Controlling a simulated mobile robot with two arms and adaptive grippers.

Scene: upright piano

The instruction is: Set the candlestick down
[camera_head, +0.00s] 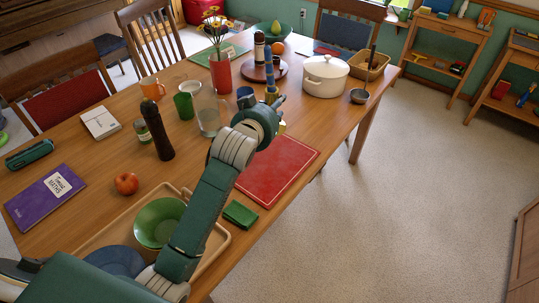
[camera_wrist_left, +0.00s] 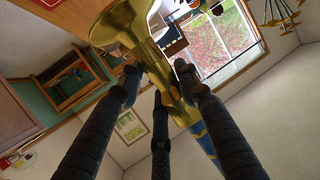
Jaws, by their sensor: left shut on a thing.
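My left gripper (camera_head: 271,99) is over the right part of the table, past the far end of a red mat (camera_head: 282,168). Its dark fingers (camera_wrist_left: 158,85) are shut around the brass candlestick (camera_wrist_left: 152,48) in the left wrist view. The candlestick's flared brass end is toward the top left there, and a blue candle (camera_wrist_left: 207,143) runs down from the other end. In the head view, the blue candle (camera_head: 271,76) stands up above my gripper, and the wrist hides most of the brass. I cannot tell whether its base touches the table. My right gripper is out of view.
A white pot (camera_head: 325,75) and a dark ladle (camera_head: 359,96) stand to the right. A round brown tray (camera_head: 254,74) lies behind. A glass (camera_head: 208,114), blue cup (camera_head: 245,92) and red vase (camera_head: 221,72) stand left. Bare wood (camera_head: 335,115) shows near the right edge.

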